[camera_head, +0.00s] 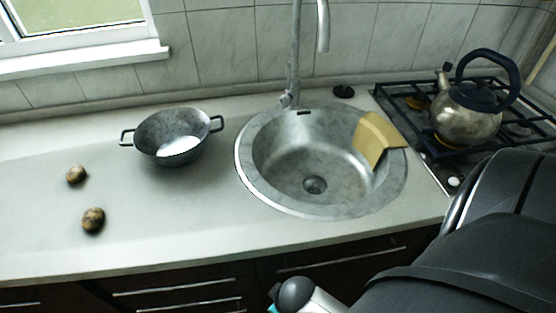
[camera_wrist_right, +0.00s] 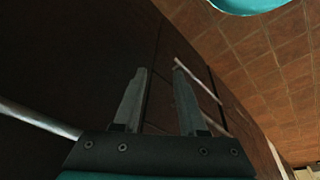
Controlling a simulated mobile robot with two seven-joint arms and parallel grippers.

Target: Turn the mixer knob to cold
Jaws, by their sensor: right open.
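The mixer tap (camera_head: 294,60) stands at the back of the round steel sink, with its spout hanging down at the right. The mixer knob (camera_head: 287,100) seems to be the small lever at the tap's base; it is too small to tell which way it is set. My right gripper (camera_wrist_right: 160,72) is open and empty in the right wrist view. It points along dark cabinet fronts, below the counter and well away from the tap. In the head view my right arm fills the lower right, and its fingers do not show. My left gripper is not in view.
The sink (camera_head: 247,165) has a yellow cloth or board (camera_head: 376,138) over its right rim. A kettle (camera_head: 466,112) stands on the gas stove (camera_head: 398,97). A two-handled pot (camera_head: 172,136) and two potatoes (camera_head: 93,220) are at left. Drawer handles (camera_head: 178,287) stick out below.

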